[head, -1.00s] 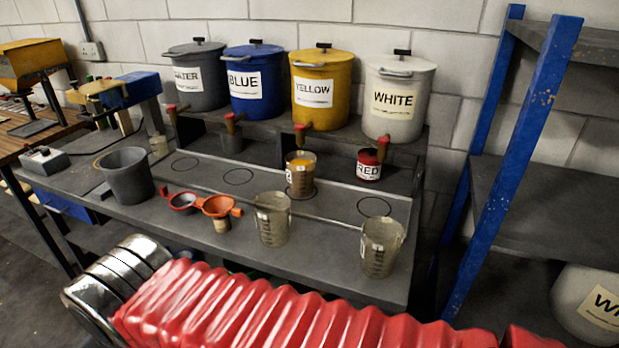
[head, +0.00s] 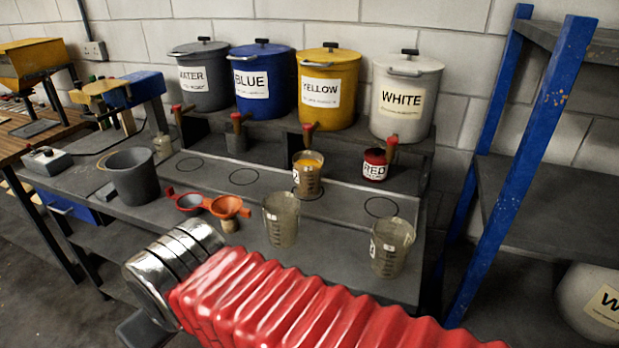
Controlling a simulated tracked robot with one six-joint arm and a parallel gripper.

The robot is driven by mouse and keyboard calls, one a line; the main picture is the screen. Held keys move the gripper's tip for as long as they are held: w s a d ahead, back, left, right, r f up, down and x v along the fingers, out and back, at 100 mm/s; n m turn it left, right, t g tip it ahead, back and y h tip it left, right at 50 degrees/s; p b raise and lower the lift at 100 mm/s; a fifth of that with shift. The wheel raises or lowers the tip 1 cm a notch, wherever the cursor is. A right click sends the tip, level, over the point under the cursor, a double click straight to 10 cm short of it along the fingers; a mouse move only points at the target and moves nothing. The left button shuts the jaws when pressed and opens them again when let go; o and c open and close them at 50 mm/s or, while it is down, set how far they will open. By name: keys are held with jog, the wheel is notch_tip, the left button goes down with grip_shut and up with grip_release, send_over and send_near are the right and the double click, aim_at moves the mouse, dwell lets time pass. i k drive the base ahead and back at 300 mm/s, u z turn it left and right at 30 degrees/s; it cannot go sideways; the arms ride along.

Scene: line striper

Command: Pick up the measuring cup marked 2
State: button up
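Three clear measuring cups stand on the grey bench. One with orange-yellow liquid (head: 310,180) stands at the back under the yellow tub's tap; its small white tag may read 2, but I cannot be sure. An empty-looking measuring cup (head: 283,222) stands in front, near the middle. Another empty-looking measuring cup (head: 392,250) stands near the front right corner. Their white tags are too small to read surely. My red ribbed arm and its chrome end cross the foreground, in front of the bench. My gripper's fingers cannot be made out.
Tubs labelled WATER (head: 200,82), BLUE (head: 262,88), YELLOW (head: 327,92) and WHITE (head: 405,100) stand on a raised shelf with taps. A grey bucket (head: 132,178), an orange funnel (head: 228,207) and a RED tin (head: 373,166) are on the bench. A blue rack post (head: 520,175) stands right.

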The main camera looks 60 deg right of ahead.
aim_at(308, 175)
jog(key=u, duration=0.05)
jog(key=i, duration=1)
jog(key=z, duration=0.05)
